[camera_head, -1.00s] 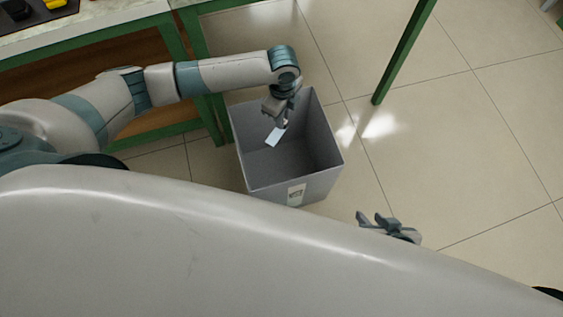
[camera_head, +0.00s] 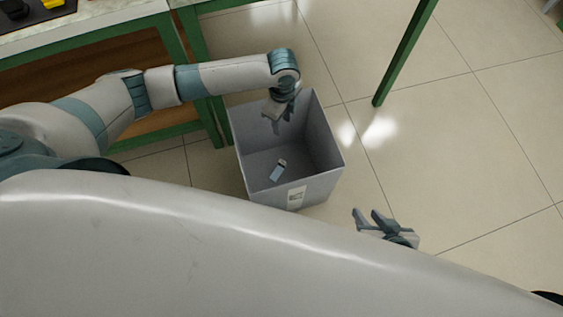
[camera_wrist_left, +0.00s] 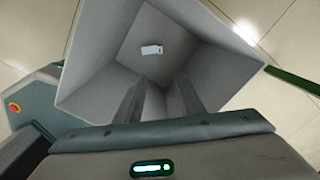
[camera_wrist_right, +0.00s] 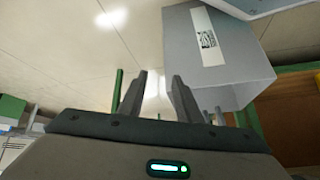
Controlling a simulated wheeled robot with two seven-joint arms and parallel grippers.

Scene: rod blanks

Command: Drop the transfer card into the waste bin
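The transfer card (camera_head: 278,170) is a small pale blue-white piece with a dark end, inside the grey waste bin (camera_head: 318,185). In the left wrist view the card (camera_wrist_left: 151,50) shows against the inside of the bin (camera_wrist_left: 100,85), apart from the fingers. My left gripper (camera_head: 277,124) is over the bin's opening, open and empty, pointing down. My right gripper (camera_head: 367,217) is open and empty, to the right of the bin and low in the head view. In the right wrist view the bin (camera_wrist_right: 235,60) with its label stands beyond the fingers.
A green-framed bench (camera_head: 180,50) stands at the back left, with dark and yellow items on top. A green post (camera_head: 405,50) rises right of the bin. The tiled floor (camera_head: 480,130) to the right is clear.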

